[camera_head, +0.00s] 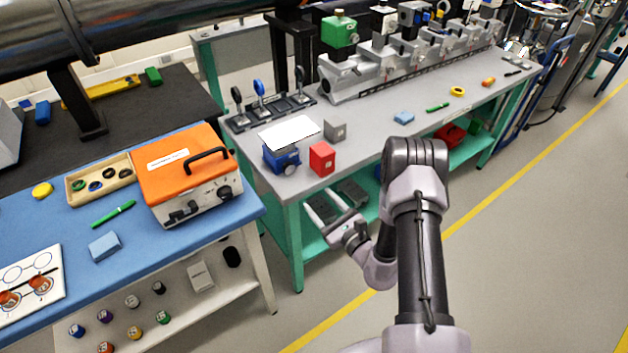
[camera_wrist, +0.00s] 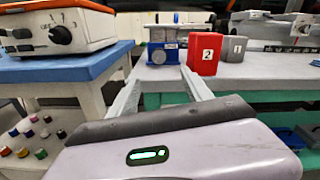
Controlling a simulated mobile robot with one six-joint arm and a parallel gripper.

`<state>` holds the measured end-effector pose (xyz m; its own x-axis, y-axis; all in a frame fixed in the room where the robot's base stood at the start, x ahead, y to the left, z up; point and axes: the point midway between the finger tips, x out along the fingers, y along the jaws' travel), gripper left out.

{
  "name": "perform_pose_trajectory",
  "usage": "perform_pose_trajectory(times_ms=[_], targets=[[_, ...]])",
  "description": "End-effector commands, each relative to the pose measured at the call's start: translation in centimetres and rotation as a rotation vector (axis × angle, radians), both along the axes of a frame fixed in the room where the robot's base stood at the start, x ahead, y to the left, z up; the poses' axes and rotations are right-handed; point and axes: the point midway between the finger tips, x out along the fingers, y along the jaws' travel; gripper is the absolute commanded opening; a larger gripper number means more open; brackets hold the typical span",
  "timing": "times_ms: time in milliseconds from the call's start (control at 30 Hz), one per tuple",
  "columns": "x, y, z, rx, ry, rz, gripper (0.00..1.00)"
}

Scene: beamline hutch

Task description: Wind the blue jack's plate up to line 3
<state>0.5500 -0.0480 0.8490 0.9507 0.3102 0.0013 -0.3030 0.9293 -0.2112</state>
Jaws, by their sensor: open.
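The blue jack (camera_head: 282,160) stands near the left end of the grey-topped bench, with a flat white plate (camera_head: 289,132) on top. A round grey knob (camera_head: 290,169) is on its front side. In the wrist view the jack (camera_wrist: 163,47) is straight ahead, beyond my fingertips, with the knob (camera_wrist: 158,57) facing me. I cannot read any scale lines or the plate's height. My gripper (camera_head: 330,203) is open and empty in front of the bench edge. In the wrist view its two fingers (camera_wrist: 162,85) are spread and apart from the jack.
A red block marked 2 (camera_head: 322,159) and a grey block marked 1 (camera_head: 335,130) stand close to the right of the jack. An orange-lidded case (camera_head: 188,170) sits on the blue table at left. The bench holds an optics stand (camera_head: 270,108) behind the jack. Floor at right is clear.

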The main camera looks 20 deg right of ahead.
Motion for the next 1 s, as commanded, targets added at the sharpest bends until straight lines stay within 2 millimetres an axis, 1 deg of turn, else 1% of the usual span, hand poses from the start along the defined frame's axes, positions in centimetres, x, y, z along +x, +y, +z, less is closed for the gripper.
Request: perform_pose_trajectory(times_ms=[33,200,500,600,700,833,1000], targets=[[1.2,0.5,-0.1,-0.002,-0.005,0.004,0.58],[5.4,1.8,-0.1,0.0,-0.004,0.003,0.58],[11.3,3.7,-0.1,0.004,-0.002,0.0,0.58],[12.7,4.1,-0.1,0.004,-0.001,0.0,0.58],[13.6,4.4,-0.1,0.005,0.0,-0.001,0.58],[14.2,4.6,0.0,0.005,0.0,-0.001,0.58],[14.2,4.6,0.1,0.006,0.001,-0.002,0.58]])
